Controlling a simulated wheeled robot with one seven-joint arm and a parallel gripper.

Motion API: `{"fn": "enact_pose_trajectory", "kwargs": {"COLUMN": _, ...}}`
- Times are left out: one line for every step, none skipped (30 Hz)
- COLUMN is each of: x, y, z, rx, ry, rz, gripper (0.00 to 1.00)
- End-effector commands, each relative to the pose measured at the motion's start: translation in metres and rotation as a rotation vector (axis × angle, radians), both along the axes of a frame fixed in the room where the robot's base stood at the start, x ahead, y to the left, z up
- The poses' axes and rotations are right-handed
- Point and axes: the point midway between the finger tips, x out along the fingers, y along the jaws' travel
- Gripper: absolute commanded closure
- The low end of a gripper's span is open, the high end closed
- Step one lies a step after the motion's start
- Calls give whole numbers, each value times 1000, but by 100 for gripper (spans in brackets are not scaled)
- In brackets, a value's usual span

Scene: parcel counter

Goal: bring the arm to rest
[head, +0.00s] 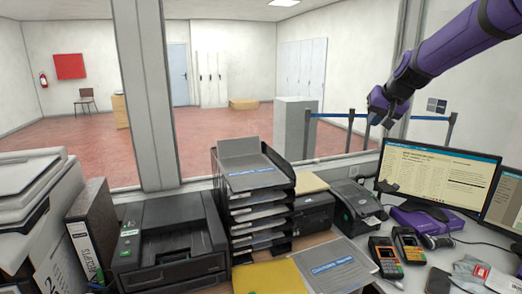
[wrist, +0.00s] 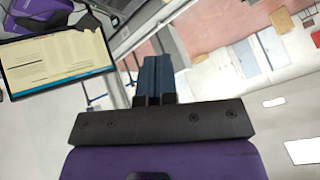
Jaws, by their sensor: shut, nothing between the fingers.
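My gripper (head: 386,118) hangs at the end of my purple arm at the upper right of the head view. It is in the air above and behind the top edge of the monitor (head: 437,177), apart from the things on the counter as far as I can tell. In the wrist view my gripper (wrist: 157,62) shows its two dark blue fingers side by side, closed together with nothing between them. The monitor (wrist: 58,62) shows tilted at the left of the wrist view.
On the counter stand a paper tray stack (head: 262,208), a black printer (head: 168,240), a label printer (head: 357,203), two card terminals (head: 385,256) and a second screen (head: 505,205). A window post (head: 143,95) rises behind. The upper middle air looks free.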

Motion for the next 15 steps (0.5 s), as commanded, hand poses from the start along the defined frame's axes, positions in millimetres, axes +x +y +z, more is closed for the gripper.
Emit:
{"fn": "enact_pose_trajectory", "kwargs": {"x": -21, "y": 6, "z": 9, "rx": -16, "ry": 4, "rz": 12, "gripper": 100}}
{"fn": "enact_pose_trajectory", "kwargs": {"x": -32, "y": 9, "z": 13, "rx": -25, "ry": 8, "rz": 18, "gripper": 100}}
{"fn": "enact_pose_trajectory", "kwargs": {"x": -48, "y": 12, "z": 18, "rx": -37, "ry": 15, "rz": 26, "gripper": 100}}
{"fn": "enact_pose_trajectory", "kwargs": {"x": -59, "y": 14, "z": 20, "rx": -46, "ry": 20, "rz": 32, "gripper": 100}}
{"fn": "enact_pose_trajectory", "kwargs": {"x": -71, "y": 16, "z": 23, "rx": -55, "ry": 24, "rz": 37, "gripper": 100}}
{"fn": "enact_pose_trajectory", "kwargs": {"x": -87, "y": 19, "z": 27, "rx": -66, "ry": 31, "rz": 44, "gripper": 100}}
{"fn": "enact_pose_trajectory", "kwargs": {"x": -99, "y": 21, "z": 29, "rx": -73, "ry": 36, "rz": 48, "gripper": 100}}
{"fn": "enact_pose_trajectory", "kwargs": {"x": -111, "y": 23, "z": 31, "rx": -82, "ry": 40, "rz": 52, "gripper": 100}}
{"fn": "enact_pose_trajectory", "kwargs": {"x": -127, "y": 24, "z": 33, "rx": -93, "ry": 46, "rz": 58, "gripper": 100}}
{"fn": "enact_pose_trajectory", "kwargs": {"x": -139, "y": 26, "z": 34, "rx": -100, "ry": 51, "rz": 62, "gripper": 100}}
{"fn": "enact_pose_trajectory", "kwargs": {"x": -151, "y": 27, "z": 35, "rx": -109, "ry": 55, "rz": 67, "gripper": 100}}
{"fn": "enact_pose_trajectory", "kwargs": {"x": -167, "y": 29, "z": 36, "rx": -119, "ry": 61, "rz": 73, "gripper": 100}}
{"fn": "enact_pose_trajectory", "kwargs": {"x": -179, "y": 30, "z": 36, "rx": -126, "ry": 66, "rz": 76, "gripper": 100}}
{"fn": "enact_pose_trajectory", "kwargs": {"x": -191, "y": 31, "z": 36, "rx": -134, "ry": 70, "rz": 79, "gripper": 100}}
{"fn": "enact_pose_trajectory", "kwargs": {"x": -207, "y": 32, "z": 36, "rx": -143, "ry": 77, "rz": 83, "gripper": 100}}
